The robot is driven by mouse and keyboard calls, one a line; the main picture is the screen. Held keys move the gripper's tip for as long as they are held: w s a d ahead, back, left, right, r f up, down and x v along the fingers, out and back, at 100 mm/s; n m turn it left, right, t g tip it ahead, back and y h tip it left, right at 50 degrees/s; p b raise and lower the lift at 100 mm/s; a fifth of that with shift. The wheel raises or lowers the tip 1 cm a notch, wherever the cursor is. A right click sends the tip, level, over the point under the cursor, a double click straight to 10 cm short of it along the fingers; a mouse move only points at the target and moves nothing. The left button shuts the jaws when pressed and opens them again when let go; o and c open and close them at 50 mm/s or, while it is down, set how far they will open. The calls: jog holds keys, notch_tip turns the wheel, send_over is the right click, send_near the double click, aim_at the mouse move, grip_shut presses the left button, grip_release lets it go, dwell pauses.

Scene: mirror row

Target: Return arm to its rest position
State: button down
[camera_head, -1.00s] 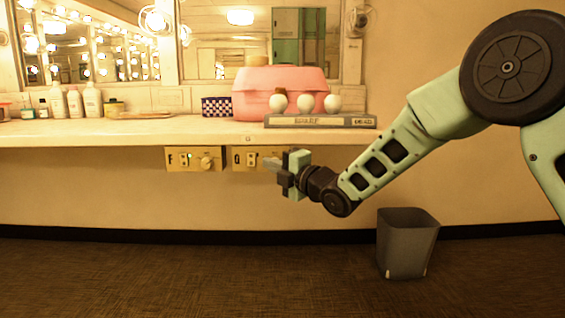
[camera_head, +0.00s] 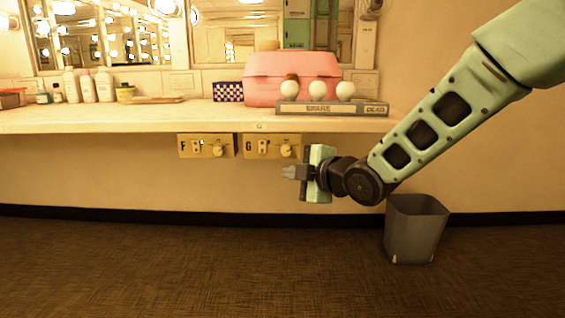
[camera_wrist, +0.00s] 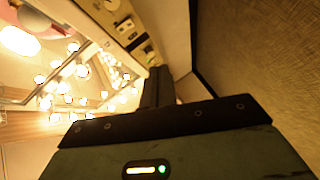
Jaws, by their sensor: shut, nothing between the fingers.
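My gripper (camera_head: 290,172) is in the head view, in front of the wall below the counter. Its fingers are shut and empty, pointing left. It is just below the yellow panel marked G (camera_head: 272,147) and appears apart from it. A second yellow panel marked F (camera_head: 206,146) is to the left. Each panel has a switch and a round knob. My arm reaches in from the upper right. In the wrist view, the gripper body fills the bottom and its dark fingers (camera_wrist: 158,88) extend upward.
The counter (camera_head: 100,120) carries a pink case (camera_head: 262,92), a tray marked SPARE and DEAD (camera_head: 332,108) with white bulbs, a checkered box (camera_head: 228,92) and bottles (camera_head: 105,86). A grey bin (camera_head: 415,232) stands on the floor below my arm. The floor at left is clear.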

jog(key=s+d+f+m+g+h+p, duration=0.25)
jog(key=s+d+m+g, duration=0.2)
jog(key=s, duration=0.85)
jog(key=s+d+f+m+g+h+p, duration=0.1)
jog(key=s+d+m+g+h, duration=0.3)
jog(key=s, duration=0.8)
jog(key=s+d+f+m+g+h+p, duration=0.1)
jog(key=s+d+f+m+g+h, duration=0.15)
jog(key=s+m, duration=0.7)
jog(key=s+r+n+p, duration=0.3)
jog(key=r+p, duration=3.5)
jog(key=shift+d+r+n+g, duration=0.15)
jog(key=shift+r+n+g, duration=0.15)
jog(key=shift+r+n, duration=0.1)
